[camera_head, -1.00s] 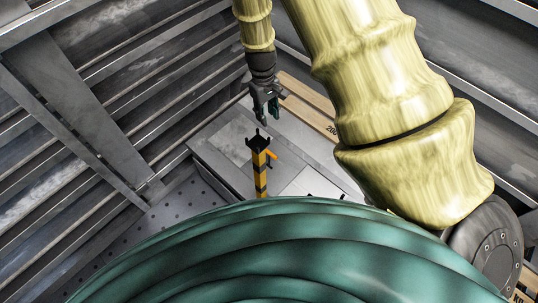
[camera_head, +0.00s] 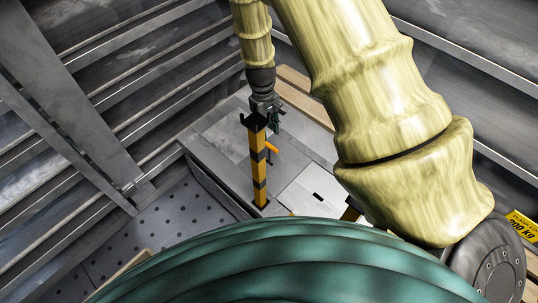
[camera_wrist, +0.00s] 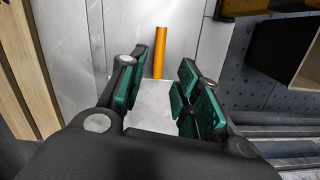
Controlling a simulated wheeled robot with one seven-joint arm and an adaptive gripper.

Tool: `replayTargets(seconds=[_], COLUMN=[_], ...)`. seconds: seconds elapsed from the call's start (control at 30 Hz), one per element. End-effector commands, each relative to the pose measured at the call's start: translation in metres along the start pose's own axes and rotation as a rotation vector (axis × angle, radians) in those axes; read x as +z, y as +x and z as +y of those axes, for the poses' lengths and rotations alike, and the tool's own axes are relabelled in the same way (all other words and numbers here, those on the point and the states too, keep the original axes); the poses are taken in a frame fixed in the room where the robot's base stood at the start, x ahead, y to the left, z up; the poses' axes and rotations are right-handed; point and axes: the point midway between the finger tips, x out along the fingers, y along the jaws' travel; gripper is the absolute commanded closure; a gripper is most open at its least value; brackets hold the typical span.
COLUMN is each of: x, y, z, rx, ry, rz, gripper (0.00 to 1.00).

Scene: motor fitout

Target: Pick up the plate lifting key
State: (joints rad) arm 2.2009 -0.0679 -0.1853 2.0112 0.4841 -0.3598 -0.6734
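An orange bar (camera_head: 271,148), likely the plate lifting key, shows beside a yellow-and-black striped post (camera_head: 259,170) in the head view. Whether the bar touches the post is unclear. In the wrist view the orange bar (camera_wrist: 160,52) points away from me, just beyond the gap between my fingers. My gripper (camera_wrist: 160,90) is open, with green pads apart and nothing held between them. In the head view my gripper (camera_head: 273,119) is partly hidden behind the post's black top, above the bar.
Light grey plates (camera_head: 310,190) cover the raised floor, one with a dark slot. Wooden planks (camera_head: 305,100) lie behind my gripper. A perforated dark floor (camera_head: 180,225) is at the left. A dark box (camera_wrist: 285,50) is at the wrist view's right. Ribbed metal walls enclose the space.

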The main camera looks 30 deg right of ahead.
Motion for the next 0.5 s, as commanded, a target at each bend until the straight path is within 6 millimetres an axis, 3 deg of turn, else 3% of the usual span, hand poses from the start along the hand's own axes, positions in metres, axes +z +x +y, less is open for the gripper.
replayTargets(seconds=[0.27,0.5], x=[0.0,0.0], y=[0.015,0.045], z=[0.0,0.0], rx=[-0.001,-0.001], ry=[0.001,0.001], rz=[-0.002,-0.002], gripper=[0.67,0.67])
